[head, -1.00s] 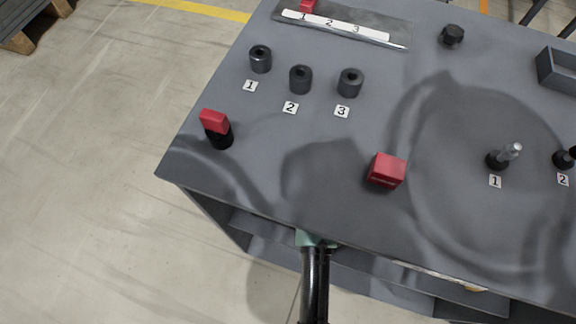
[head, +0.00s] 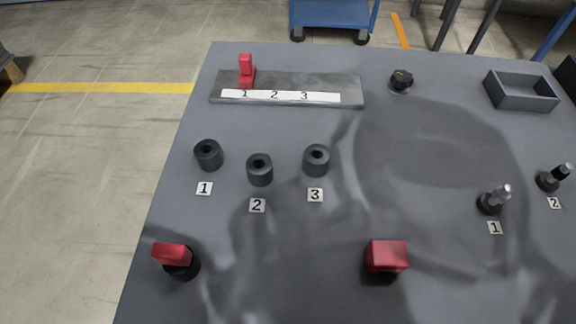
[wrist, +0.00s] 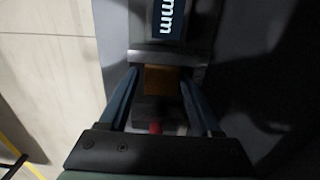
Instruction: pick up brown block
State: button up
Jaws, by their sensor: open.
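A brown block (wrist: 161,82) shows in the wrist view, in shadow, between the tips of my gripper (wrist: 160,74). The two blue fingers are apart, one on each side of the block. I cannot tell whether either finger touches it. In the head view neither my gripper nor a brown block can be made out.
The grey table in the head view carries black sockets (head: 260,170), red-topped parts (head: 386,258) (head: 173,256), two upright pins (head: 492,200), a black knob (head: 401,81), an open grey tray (head: 520,92) and a numbered plate (head: 350,92). A blue cart (head: 332,14) stands behind.

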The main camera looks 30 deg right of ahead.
jog(key=shift+f, duration=0.3)
grip_shut()
jog(key=shift+r, duration=0.15)
